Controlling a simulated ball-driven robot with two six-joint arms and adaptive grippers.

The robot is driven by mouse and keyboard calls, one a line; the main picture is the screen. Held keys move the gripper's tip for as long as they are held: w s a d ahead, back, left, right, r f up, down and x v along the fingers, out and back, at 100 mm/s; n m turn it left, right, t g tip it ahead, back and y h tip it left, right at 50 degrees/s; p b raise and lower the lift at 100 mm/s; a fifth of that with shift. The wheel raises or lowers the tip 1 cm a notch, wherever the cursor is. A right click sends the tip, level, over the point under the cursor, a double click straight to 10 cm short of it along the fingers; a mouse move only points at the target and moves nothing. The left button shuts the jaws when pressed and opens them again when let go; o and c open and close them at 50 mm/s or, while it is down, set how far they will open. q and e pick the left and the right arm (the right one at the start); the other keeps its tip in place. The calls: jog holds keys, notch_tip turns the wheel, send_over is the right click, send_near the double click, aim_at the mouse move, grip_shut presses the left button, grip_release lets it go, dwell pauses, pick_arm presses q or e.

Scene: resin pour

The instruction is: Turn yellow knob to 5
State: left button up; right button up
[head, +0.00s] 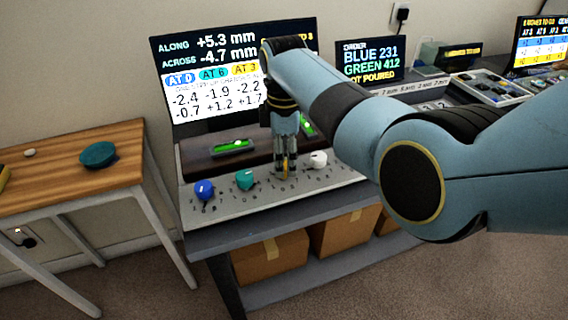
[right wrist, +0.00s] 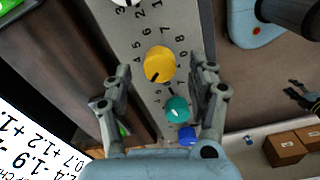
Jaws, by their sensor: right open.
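The yellow knob (right wrist: 160,64) sits on the grey control panel (head: 224,203), and its black mark points to the lower left in the right wrist view. The screen (head: 238,72) shows a yellow label reading AT 3. My right gripper (head: 286,172) points down at the yellow knob, which it mostly hides in the head view. In the right wrist view its open fingers (right wrist: 160,70) are on either side of the knob, with gaps showing. I cannot tell how far down they reach.
A teal knob (head: 245,180) and a blue knob (head: 204,190) stand left of the gripper, a white knob (head: 318,159) close to its right. A level with green vial (head: 232,147) lies behind. A wooden table (head: 60,185) stands at the left.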

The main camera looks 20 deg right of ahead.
jog(key=shift+f, duration=1.2)
jog(key=c, duration=1.1)
